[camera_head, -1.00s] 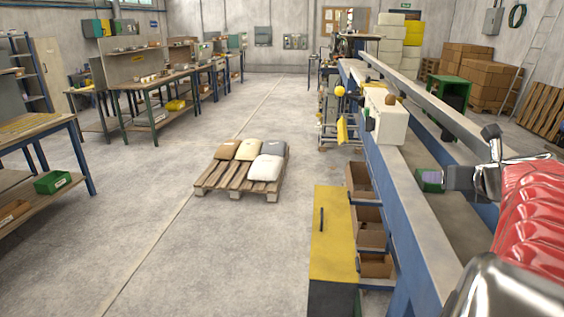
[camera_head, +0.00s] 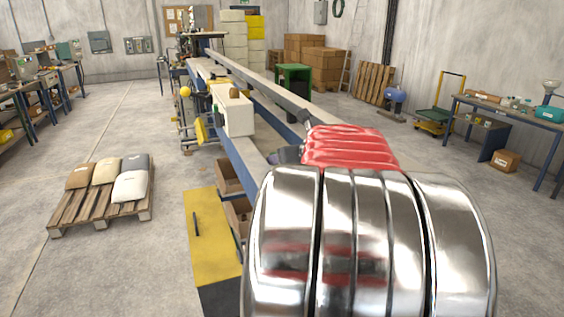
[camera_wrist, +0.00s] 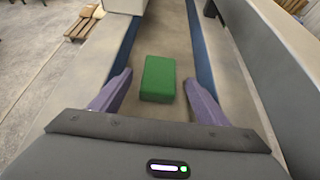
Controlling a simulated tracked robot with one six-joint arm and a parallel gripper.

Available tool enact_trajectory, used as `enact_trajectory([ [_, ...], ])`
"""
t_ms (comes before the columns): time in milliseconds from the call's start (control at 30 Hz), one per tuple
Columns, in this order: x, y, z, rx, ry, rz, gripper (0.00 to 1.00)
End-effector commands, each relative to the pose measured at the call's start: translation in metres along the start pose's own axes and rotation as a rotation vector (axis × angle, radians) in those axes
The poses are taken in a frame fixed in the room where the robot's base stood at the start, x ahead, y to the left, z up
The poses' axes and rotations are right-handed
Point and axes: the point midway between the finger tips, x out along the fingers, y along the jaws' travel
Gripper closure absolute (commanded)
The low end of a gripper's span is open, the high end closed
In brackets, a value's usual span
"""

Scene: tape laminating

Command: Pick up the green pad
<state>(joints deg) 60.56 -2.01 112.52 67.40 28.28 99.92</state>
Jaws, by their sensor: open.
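The green pad (camera_wrist: 158,79) is a small rectangular block in the wrist view. It lies on the grey bed of the long machine (camera_wrist: 165,35), between two blue rails. My gripper (camera_wrist: 157,88) is open, with its two purple-grey fingers apart on either side of the pad's near end. I cannot tell how high the fingers are above the bed. In the head view the pad is hidden behind my red and chrome arm, and only a small dark part of my gripper (camera_head: 287,155) shows past the arm.
A cream box (camera_head: 233,110) sits on the machine farther along. A grey beam (camera_wrist: 285,50) runs along the right side in the wrist view. A yellow cabinet (camera_head: 213,235) stands beside the machine. A pallet with sacks (camera_head: 98,215) stands on the floor at left.

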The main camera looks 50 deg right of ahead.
Motion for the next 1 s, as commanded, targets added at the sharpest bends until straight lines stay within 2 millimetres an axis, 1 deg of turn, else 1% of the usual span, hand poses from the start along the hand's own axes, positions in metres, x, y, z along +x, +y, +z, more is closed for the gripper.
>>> enact_trajectory([
  [300,0.037,0.001,0.002,0.0,0.002,0.002,0.31],
  [400,0.044,0.0,0.001,0.0,0.002,0.001,0.31],
  [533,0.048,0.0,0.002,0.0,0.0,0.0,0.31],
  [1000,0.047,0.0,0.002,-0.001,0.0,0.001,0.31],
])
